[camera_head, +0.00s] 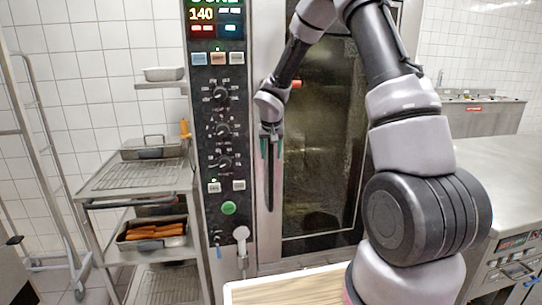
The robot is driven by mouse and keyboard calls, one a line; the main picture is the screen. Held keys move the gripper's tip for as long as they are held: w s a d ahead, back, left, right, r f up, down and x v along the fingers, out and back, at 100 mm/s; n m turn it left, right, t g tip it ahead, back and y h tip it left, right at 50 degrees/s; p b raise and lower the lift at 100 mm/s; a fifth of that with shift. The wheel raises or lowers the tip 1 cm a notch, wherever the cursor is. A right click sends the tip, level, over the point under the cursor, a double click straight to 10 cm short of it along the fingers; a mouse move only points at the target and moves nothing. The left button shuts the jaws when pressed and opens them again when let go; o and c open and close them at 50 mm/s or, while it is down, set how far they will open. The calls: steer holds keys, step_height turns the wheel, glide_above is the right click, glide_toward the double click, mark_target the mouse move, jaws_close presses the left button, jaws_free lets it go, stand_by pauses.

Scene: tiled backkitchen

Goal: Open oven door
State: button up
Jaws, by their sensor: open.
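The oven door (310,190) is a tall dark glass panel in a steel frame, and it looks shut. Its long vertical handle (270,195) runs down the door's left side. My gripper (271,147) is at the upper part of this handle, pointing down, with green-tipped fingers. The fingers are open and appear on either side of the handle in the picture. I cannot tell whether they touch it or how deep they reach. My arm covers the right part of the door.
The control panel (223,120) with knobs and a lit display is left of the door. A rack (95,187) with trays stands further left. A wooden board (290,290) lies low in front. A steel counter (495,175) is at right.

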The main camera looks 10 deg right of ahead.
steer(key=shift+w+f, duration=0.2)
steer(key=shift+f, duration=0.25)
jaws_close()
stand_by(1.2)
